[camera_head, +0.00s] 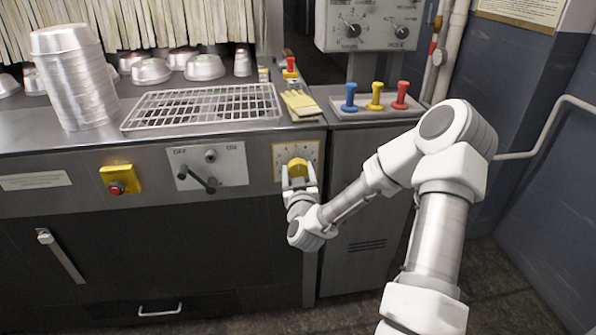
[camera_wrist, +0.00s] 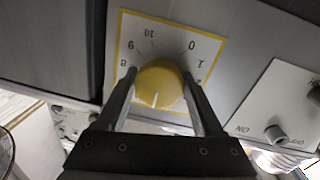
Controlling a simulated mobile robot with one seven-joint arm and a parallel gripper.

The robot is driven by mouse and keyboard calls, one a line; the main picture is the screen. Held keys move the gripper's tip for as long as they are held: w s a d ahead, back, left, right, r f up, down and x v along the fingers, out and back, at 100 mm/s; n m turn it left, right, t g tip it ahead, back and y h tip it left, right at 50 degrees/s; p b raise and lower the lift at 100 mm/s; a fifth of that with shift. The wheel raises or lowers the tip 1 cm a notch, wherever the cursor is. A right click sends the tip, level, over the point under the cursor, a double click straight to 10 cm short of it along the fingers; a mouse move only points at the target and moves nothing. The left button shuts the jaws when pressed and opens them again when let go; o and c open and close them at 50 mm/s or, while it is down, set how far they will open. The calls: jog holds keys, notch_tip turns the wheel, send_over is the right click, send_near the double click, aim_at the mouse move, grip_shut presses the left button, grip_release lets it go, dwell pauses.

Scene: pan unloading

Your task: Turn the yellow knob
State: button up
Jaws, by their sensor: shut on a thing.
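The yellow knob (camera_head: 297,168) is on a yellow-edged dial plate (camera_head: 311,152) on the front of the metal machine. My gripper (camera_head: 299,178) reaches it from the front, with one finger on each side. In the wrist view the round yellow knob (camera_wrist: 159,84) sits between the two fingers of my gripper (camera_wrist: 161,85), which are shut on it. A pale line on the knob points down in that picture. The dial plate (camera_wrist: 205,45) shows numbers around the knob, upside down; some are hidden behind the fingers.
A panel with a black lever (camera_head: 203,182) is left of the dial, and a red button on a yellow box (camera_head: 119,183) is further left. Blue, yellow and red levers (camera_head: 375,97) stand on the counter above. Stacked metal pans (camera_head: 75,80) and a wire rack (camera_head: 205,105) are on top.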

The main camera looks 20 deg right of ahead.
jog(key=shift+m+b, duration=0.3)
jog(key=shift+b, duration=0.05)
jog(key=shift+m+b, duration=0.5)
jog(key=shift+m, duration=0.5)
jog(key=m+b, duration=0.1)
jog(key=m, duration=0.4)
jog(key=m+b, duration=0.1)
jog(key=m, duration=0.2)
jog(key=shift+d+m+g+y+b, duration=0.1)
jog(key=shift+m+g+y+b, duration=0.2)
jog(key=shift+g, duration=0.1)
jog(key=o, duration=1.3)
jog(key=shift+o, duration=0.2)
jog(key=shift+s+a, duration=0.1)
jog(key=shift+a, duration=0.1)
